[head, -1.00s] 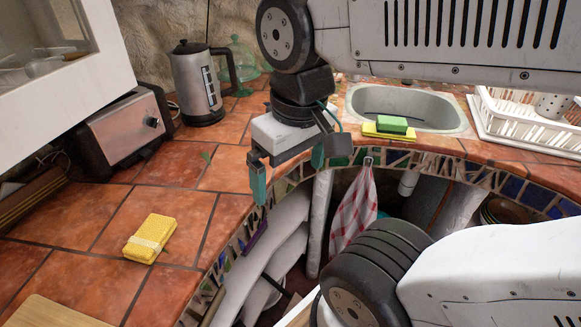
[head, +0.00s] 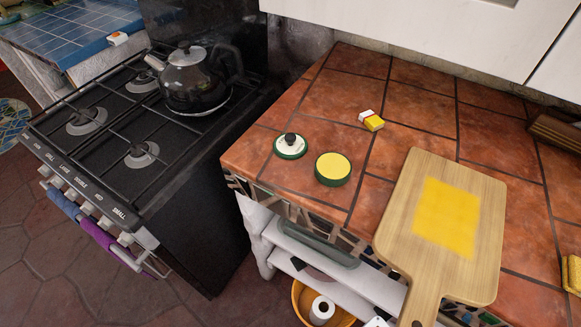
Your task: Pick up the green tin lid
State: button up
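The green tin lid (head: 290,149) lies on the tiled counter near its left corner. It is round with a green rim, a white top and a dark knob that points up. The round green tin (head: 332,169), with yellow showing inside it, stands just right of the lid, a small gap apart. My gripper is not in view now.
A wooden board (head: 479,270) with a yellow patch lies right of the tin and its handle overhangs the front edge. A small yellow, red and white box (head: 371,120) lies behind. The stove (head: 120,185) with a kettle (head: 195,82) stands left. White cabinets (head: 420,25) hang above.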

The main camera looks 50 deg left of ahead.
aim_at(289, 146)
jog(key=u, duration=1.6)
